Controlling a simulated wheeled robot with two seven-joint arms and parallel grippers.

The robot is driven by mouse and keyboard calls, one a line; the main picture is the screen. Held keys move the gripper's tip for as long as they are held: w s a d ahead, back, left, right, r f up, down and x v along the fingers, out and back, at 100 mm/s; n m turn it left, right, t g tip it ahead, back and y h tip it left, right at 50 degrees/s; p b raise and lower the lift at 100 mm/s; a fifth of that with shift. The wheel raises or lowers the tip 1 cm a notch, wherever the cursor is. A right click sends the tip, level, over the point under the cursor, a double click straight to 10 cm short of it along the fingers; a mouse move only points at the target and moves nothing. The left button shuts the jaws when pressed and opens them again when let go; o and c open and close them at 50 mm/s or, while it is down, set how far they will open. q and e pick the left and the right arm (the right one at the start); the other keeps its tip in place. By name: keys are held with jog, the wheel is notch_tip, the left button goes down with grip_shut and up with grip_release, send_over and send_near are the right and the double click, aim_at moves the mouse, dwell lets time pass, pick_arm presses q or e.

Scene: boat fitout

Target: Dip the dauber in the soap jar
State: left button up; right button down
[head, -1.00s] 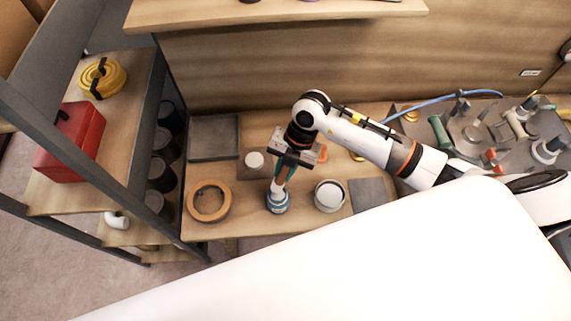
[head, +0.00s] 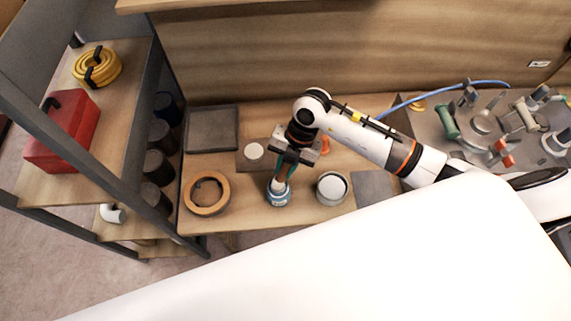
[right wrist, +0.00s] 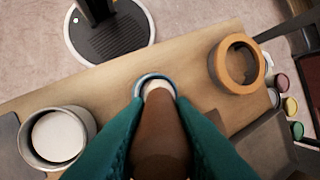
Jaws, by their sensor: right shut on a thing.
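My right gripper (head: 286,173) points down over the bench, its teal fingers shut on the dauber (right wrist: 160,142). The dauber has a brown handle and a pale head. The blue-banded soap jar (head: 278,199) stands near the bench's front edge, directly below the gripper. In the right wrist view the jar's blue rim (right wrist: 141,80) shows around the dauber's pale head, which is at the jar's mouth. How deep the head sits is hidden. My left gripper is not in view.
A grey pot with a white top (head: 331,188) stands right of the jar. A tan ring (head: 206,207) lies to the left. A small white-topped item (head: 254,151) and a dark tray (head: 213,112) are behind. A shelf (head: 120,120) stands at left.

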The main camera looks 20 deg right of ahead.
jog(key=shift+f+b, duration=0.4)
jog(key=shift+f, duration=0.25)
dwell(0.5)
dwell(1.1)
notch_tip(320, 180, up, 7)
jog(key=p, duration=0.6)
jog(key=shift+p, duration=0.35)
dwell(0.6)
